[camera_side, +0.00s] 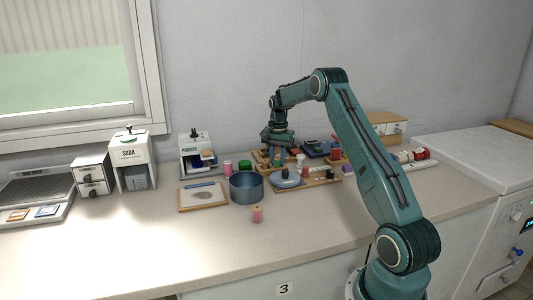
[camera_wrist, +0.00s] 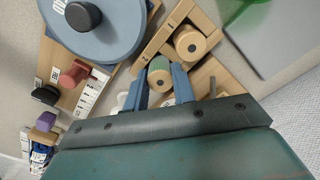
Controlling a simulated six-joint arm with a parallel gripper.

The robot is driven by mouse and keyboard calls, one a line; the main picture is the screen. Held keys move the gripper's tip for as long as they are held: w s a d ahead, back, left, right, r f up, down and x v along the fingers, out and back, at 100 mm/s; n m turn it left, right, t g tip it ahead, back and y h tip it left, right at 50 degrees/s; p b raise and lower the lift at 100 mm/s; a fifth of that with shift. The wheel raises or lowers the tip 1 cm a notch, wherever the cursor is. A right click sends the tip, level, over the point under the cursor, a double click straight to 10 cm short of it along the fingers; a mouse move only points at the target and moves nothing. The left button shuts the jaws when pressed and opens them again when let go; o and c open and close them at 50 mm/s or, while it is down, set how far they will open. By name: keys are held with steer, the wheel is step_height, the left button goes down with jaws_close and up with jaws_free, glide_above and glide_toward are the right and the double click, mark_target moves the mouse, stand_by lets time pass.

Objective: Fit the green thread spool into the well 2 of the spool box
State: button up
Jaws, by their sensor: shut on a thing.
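The green thread spool (camera_wrist: 159,76) is in the wrist view, between my gripper's two blue fingers (camera_wrist: 159,88). Its pale round end and green thread face the camera. My gripper is shut on it. The wooden spool box (camera_wrist: 149,50) lies around and beyond it, with a pale-ended spool (camera_wrist: 190,42) in a neighbouring compartment. I cannot tell which well is number 2, or how deep the green spool sits. In the side view my gripper (camera_side: 278,148) is low over the crowded back of the counter, and the held spool cannot be made out.
A blue-grey disc with a black knob (camera_wrist: 120,30) and a board with a red knob (camera_wrist: 73,74) are close by at left. A grey tray (camera_wrist: 285,40) is at upper right. The front counter is clear.

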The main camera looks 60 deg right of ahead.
mark_target(277, 158)
steer(key=shift+f, duration=0.15)
steer(key=o, duration=1)
steer(key=shift+c, duration=0.2)
step_height(277, 158, up, 12)
steer(key=shift+r, duration=0.2)
stand_by(0.4)
